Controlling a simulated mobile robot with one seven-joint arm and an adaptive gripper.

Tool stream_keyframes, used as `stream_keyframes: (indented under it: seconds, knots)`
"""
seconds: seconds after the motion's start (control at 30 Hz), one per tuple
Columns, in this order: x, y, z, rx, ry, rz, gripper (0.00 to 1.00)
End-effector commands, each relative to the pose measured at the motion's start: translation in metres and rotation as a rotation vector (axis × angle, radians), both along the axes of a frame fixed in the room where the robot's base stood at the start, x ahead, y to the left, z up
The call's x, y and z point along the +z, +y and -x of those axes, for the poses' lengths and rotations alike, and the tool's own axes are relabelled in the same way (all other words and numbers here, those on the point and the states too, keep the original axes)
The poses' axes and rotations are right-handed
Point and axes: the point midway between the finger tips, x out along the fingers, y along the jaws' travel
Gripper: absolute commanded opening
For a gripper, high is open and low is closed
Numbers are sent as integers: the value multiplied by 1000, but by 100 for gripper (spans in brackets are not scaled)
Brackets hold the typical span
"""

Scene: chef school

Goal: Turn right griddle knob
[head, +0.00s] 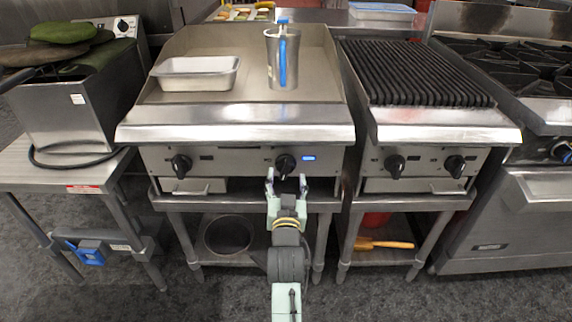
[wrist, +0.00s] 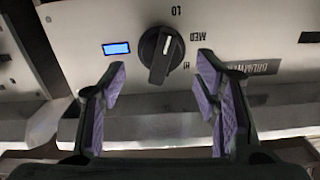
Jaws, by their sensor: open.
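The griddle (head: 250,125) stands in the middle of the head view with two black knobs on its front panel. Its right knob (head: 285,164) is just beyond my gripper (head: 286,182), next to a lit blue indicator (head: 308,158). In the wrist view the right knob (wrist: 161,55) shows a white pointer line, tilted slightly. Labels LO, MED and HI are printed around it. My gripper (wrist: 160,84) is open with purple-padded fingers, one to each side below the knob in the picture. No finger appears to touch the knob. The left griddle knob (head: 181,165) is apart from my gripper.
A metal pan (head: 197,73) and a metal pitcher (head: 283,60) with a blue handle stand on the griddle. A charbroiler (head: 418,75) with two knobs stands to the right, a stove beyond it. A side table (head: 20,165) stands left.

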Motion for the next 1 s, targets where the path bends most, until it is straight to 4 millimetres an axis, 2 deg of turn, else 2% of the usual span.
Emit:
stream_keyframes:
  seconds: [0.1,0.33,0.7,1.0]
  knots:
    - [3,1,-24,1,-1,-2,56]
    - [1,1,-51,2,-1,0,56]
    - [1,1,-56,2,-2,0,56]
    - [1,1,-56,2,-1,0,36]
